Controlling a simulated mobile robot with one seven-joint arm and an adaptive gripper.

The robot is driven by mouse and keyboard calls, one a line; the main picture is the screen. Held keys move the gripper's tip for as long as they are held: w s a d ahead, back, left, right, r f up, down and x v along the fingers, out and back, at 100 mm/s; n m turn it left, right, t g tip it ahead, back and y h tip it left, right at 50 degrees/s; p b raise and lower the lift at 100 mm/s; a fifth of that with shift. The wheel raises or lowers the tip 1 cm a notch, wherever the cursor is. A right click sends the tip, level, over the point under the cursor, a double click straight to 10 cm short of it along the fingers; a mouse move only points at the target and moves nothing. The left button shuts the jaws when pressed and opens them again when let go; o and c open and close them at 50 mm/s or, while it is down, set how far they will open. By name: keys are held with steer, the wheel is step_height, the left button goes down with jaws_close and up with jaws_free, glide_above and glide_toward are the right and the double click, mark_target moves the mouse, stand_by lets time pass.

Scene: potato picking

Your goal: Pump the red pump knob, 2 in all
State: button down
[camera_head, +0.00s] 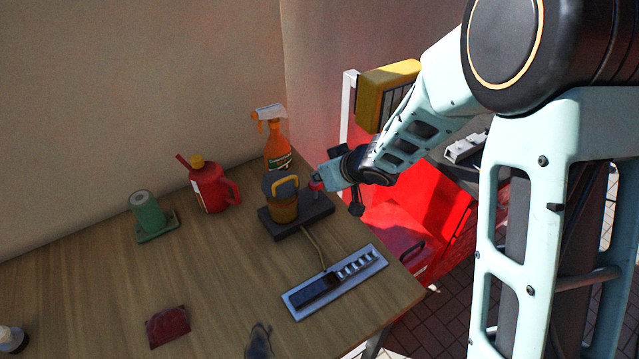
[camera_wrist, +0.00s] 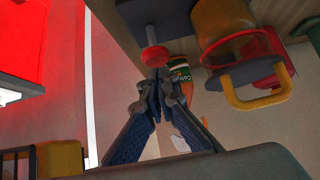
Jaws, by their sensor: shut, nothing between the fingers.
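In the head view the red knob (camera_head: 317,185) shows as a small patch beside my gripper. It belongs to a dark base (camera_head: 306,224) that also carries a yellow pot (camera_head: 283,208) with a yellow handle. My gripper (camera_wrist: 157,78) is shut and empty. Its fingertips are right by the knob in the wrist view; I cannot tell whether they touch it. In the head view my gripper (camera_head: 322,178) is at the base's right end.
An orange spray bottle (camera_head: 276,145) and a red jug (camera_head: 209,187) stand behind and left of the base. A power strip (camera_head: 334,282) lies in front. A green object (camera_head: 149,213) and a dark red item (camera_head: 168,326) are left. The table's right edge is close.

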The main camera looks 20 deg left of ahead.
mark_target(318, 186)
steer(key=shift+f, duration=0.45)
step_height(318, 186, down, 2)
steer(key=shift+f+b, duration=0.15)
steer(key=shift+b, duration=0.75)
steer(key=shift+s+d, duration=0.1)
